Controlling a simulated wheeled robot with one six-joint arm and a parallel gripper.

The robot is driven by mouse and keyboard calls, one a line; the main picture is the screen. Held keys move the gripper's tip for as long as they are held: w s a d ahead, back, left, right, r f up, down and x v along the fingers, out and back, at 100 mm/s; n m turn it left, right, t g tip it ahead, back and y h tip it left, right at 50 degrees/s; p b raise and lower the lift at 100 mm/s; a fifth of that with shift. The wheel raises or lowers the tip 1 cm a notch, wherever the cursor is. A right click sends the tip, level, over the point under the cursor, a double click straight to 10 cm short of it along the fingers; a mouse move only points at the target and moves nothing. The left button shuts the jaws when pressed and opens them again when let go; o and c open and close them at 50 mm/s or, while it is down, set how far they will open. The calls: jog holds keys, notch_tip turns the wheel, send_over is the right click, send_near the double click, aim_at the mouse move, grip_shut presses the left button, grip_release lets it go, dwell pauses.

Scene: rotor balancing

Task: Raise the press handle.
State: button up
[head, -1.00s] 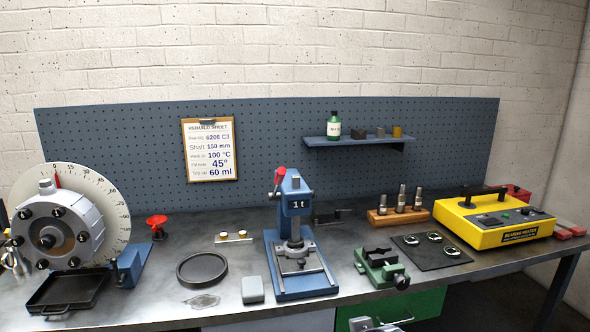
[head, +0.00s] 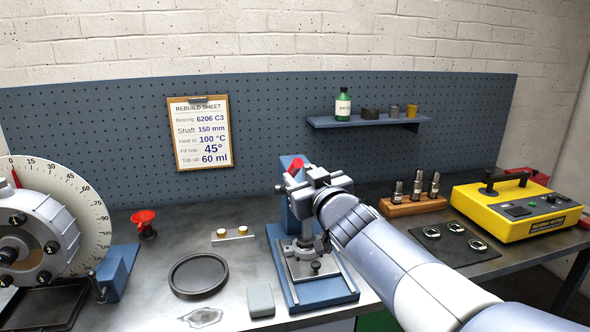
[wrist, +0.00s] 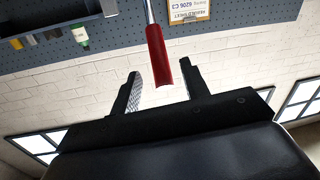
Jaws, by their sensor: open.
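The blue arbor press (head: 274,240) stands on the bench in the middle of the head view. Its red-gripped handle (head: 295,166) points up near the top of the press. My gripper (head: 308,174) is beside the handle at the press head, and my arm comes in from the lower right. In the wrist view, the red handle grip (wrist: 158,58) hangs on its metal rod between the two black fingers of my gripper (wrist: 160,78). The fingers are open, with a gap on both sides of the grip. My gripper and arm hide much of the press head.
A black ring (head: 198,290) and a grey block (head: 261,300) lie left of the press. A dial rotor (head: 35,235) stands far left. A wooden block with pins (head: 415,205), a dark mat (head: 432,250) and a yellow heater (head: 505,222) are to the right. A shelf (head: 365,122) hangs behind.

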aim_at(298, 171)
jog(key=shift+x, duration=2.75)
jog(key=shift+c, duration=0.5)
grip_shut()
